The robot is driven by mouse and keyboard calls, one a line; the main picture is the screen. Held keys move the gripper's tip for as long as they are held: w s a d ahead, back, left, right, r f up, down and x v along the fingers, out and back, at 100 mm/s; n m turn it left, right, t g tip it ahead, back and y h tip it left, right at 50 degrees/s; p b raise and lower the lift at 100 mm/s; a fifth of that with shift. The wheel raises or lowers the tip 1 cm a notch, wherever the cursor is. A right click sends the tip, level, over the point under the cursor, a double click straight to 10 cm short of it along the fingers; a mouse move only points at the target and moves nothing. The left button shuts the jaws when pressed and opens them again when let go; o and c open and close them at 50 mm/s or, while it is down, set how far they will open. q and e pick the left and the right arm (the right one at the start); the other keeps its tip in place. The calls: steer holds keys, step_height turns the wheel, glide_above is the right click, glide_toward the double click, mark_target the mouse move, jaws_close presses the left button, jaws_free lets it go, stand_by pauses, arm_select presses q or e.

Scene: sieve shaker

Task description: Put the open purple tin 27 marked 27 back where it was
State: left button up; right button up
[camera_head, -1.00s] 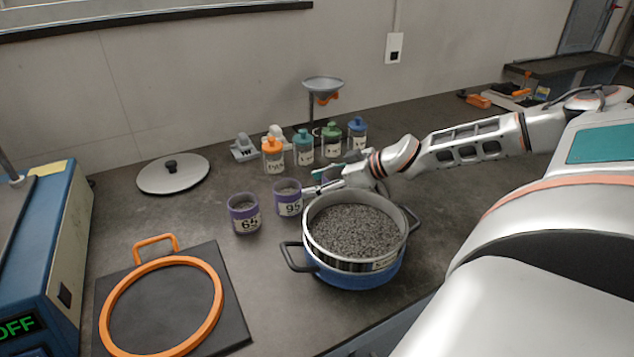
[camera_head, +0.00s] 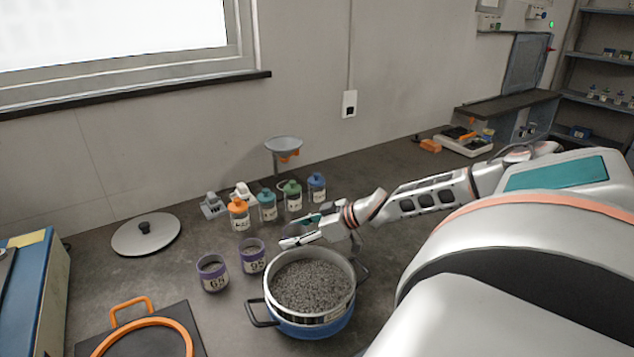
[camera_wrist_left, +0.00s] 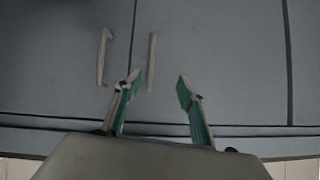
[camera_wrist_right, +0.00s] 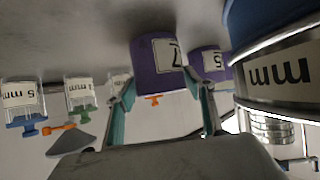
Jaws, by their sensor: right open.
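Two open purple tins stand side by side on the dark bench. The left purple tin (camera_head: 213,274) reads about 64 or 65, the right purple tin (camera_head: 252,257) about 95; I cannot read 27 on either. My right gripper (camera_head: 285,241) is open and empty, just right of the right tin. In the right wrist view, upside down, a purple tin (camera_wrist_right: 156,62) with a partly seen label stands ahead between the open fingers (camera_wrist_right: 165,95), and another purple tin (camera_wrist_right: 206,61) is behind it. My left gripper (camera_wrist_left: 160,82) is open and empty before cabinet doors.
A blue pot (camera_head: 312,328) holding a sieve of grey grains stands close below the right gripper. Several capped bottles (camera_head: 268,207) and a funnel (camera_head: 284,144) stand behind. A lid (camera_head: 146,236) and an orange ring (camera_head: 190,340) lie left.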

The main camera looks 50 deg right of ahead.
mark_target(305, 230)
steer(key=shift+s+d+r+p, duration=0.1)
steer(key=shift+s+r+p, duration=0.2)
steer(key=shift+r+p, duration=0.2)
steer(key=p+v, duration=0.2)
steer(key=p, duration=0.1)
steer(key=shift+s+d+p, duration=0.1)
steer(key=shift+s+p, duration=0.15)
steer(key=shift+p, duration=0.15)
steer(key=shift+s+d, duration=0.1)
steer(key=shift+s, duration=0.15)
steer(key=shift+s+r+p, duration=0.15)
steer(key=shift+s+p, duration=0.05)
steer(key=shift+p, duration=0.25)
steer(key=shift+s+d+r+p, duration=0.2)
steer(key=shift+s+p, duration=0.15)
steer(key=shift+p, duration=0.1)
steer(key=shift+s+r, duration=0.1)
arm_select(q)
steer(key=shift+y, duration=0.4)
steer(key=r, duration=0.1)
steer(key=a+r, duration=0.1)
steer(key=r, duration=0.1)
steer(key=a+r, duration=0.1)
steer(key=r, duration=0.1)
steer(key=shift+s+a+r+p, duration=0.2)
steer(key=shift+s+p, duration=0.1)
arm_select(e)
steer(key=shift+s+d, duration=0.1)
steer(key=shift+d, duration=0.05)
